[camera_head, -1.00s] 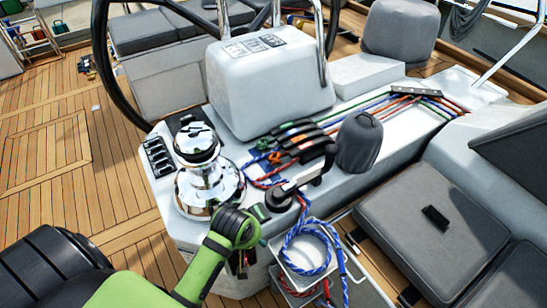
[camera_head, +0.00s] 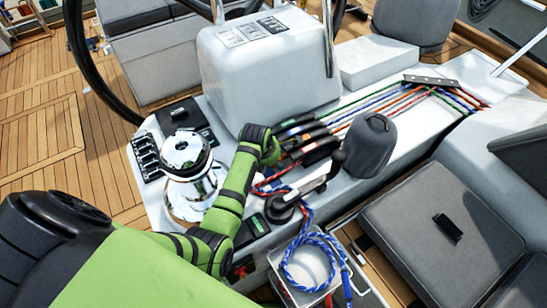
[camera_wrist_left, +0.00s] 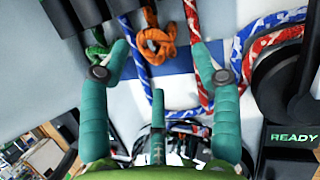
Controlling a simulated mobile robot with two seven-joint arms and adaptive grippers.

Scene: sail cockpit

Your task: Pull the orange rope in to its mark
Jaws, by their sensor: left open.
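The orange rope shows in the left wrist view as a knotted end (camera_wrist_left: 157,42) hanging below the dark clutches (camera_wrist_left: 80,10). My left gripper (camera_wrist_left: 160,75) is open, with a finger on each side below the knot and nothing between them. In the head view its arm reaches past the chrome winch to the front of the clutches (camera_head: 305,140), where the gripper's fingers are hidden. A blue and white patch (camera_wrist_left: 175,62) lies on the pale surface behind the knot. I cannot tell which patch or band is the rope's mark. My right gripper is not in view.
A green rope (camera_wrist_left: 97,50) hangs left of the knot and a red one (camera_wrist_left: 191,35) to its right. The chrome winch (camera_head: 187,153), a black-handled winch (camera_head: 283,207) and a grey covered winch (camera_head: 369,146) stand nearby. Coiled blue rope (camera_head: 308,262) fills a tray.

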